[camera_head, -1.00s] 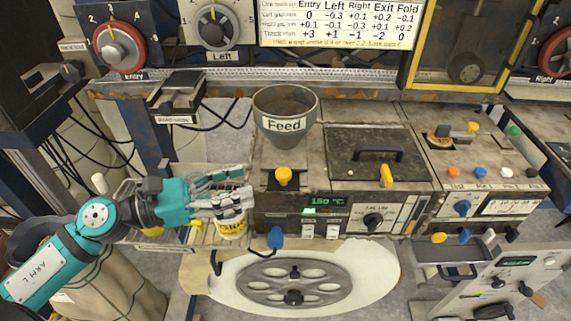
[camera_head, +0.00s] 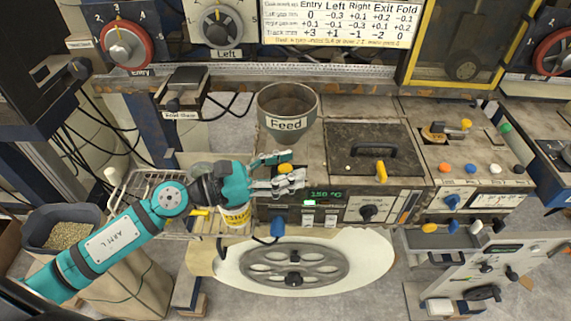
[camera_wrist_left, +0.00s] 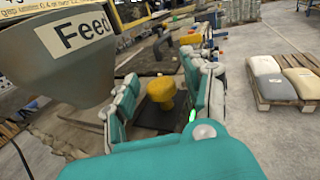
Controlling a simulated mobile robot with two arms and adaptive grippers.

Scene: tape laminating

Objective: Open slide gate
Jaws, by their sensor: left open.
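The slide gate's yellow knob (camera_head: 286,169) shows below the grey Feed hopper (camera_head: 287,112) in the head view. In the left wrist view the yellow knob (camera_wrist_left: 161,92) stands upright on a dark plate, between my open fingers. My left gripper (camera_head: 286,172) is open around the knob, with fingers on both sides in the picture; I cannot tell whether they touch it. The Feed hopper (camera_wrist_left: 75,50) is close at the upper left of the wrist view. My right gripper does not show.
A dark lid with a black handle (camera_head: 373,150) lies right of the hopper. A yellow lever (camera_head: 380,171) and a blue-handled lever (camera_head: 277,229) are close by.

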